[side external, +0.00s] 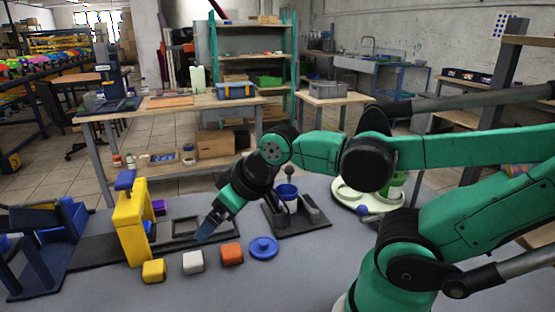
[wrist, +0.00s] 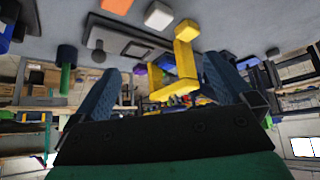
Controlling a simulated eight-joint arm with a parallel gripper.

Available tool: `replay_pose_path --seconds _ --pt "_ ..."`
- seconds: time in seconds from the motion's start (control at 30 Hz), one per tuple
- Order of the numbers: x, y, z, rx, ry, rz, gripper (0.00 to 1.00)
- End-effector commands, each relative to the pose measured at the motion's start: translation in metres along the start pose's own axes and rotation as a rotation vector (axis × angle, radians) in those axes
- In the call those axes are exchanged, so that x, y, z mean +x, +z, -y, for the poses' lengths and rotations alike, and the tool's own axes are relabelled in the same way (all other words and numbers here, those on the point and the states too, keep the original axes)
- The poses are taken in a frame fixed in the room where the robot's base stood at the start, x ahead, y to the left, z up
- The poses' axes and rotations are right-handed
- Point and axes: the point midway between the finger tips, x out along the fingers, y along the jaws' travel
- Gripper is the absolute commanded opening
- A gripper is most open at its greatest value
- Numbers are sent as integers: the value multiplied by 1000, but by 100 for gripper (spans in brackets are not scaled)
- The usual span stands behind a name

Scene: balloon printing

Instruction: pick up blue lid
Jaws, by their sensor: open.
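The blue lid (side external: 264,247) is a round, flat disc with a small knob on top. It lies on the grey table, to the right of the orange block, in the side external view.
Orange (side external: 232,253), white (side external: 193,262) and yellow (side external: 153,270) blocks stand in a row left of the lid. A yellow upright frame (side external: 131,222) is farther left. A dark base (side external: 302,225) with a blue cup (side external: 287,192) stands behind the lid.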

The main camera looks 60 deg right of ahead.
Motion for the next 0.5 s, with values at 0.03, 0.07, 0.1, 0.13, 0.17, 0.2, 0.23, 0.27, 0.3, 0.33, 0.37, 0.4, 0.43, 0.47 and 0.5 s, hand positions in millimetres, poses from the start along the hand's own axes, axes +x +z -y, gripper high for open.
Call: replay_pose_path --seconds 0.03,0.07,0.1,0.13,0.17,0.2,0.23,0.27,0.3,0.33,0.37,0.4,0.43,0.47,0.5 --pt "0 0 0 0 0 0 100" --pt "0 0 0 -1 1 2 100" --pt "1 0 -1 -7 3 7 100" --pt "1 0 -3 -13 6 15 100" --pt "3 0 -5 -23 10 27 100" --pt "5 0 -9 -44 18 51 100" --pt "7 0 -13 -63 24 74 100" --pt "9 0 -18 -87 29 101 100" --pt "14 2 -25 -122 35 144 100" --pt "17 3 -31 -152 37 181 100" --pt "21 5 -37 -183 36 219 100" --pt "26 8 -46 -224 31 270 100" --pt "30 11 -52 -254 23 308 100" --pt "33 14 -58 -283 13 346 100" --pt "38 18 -66 -319 -3 392 100"
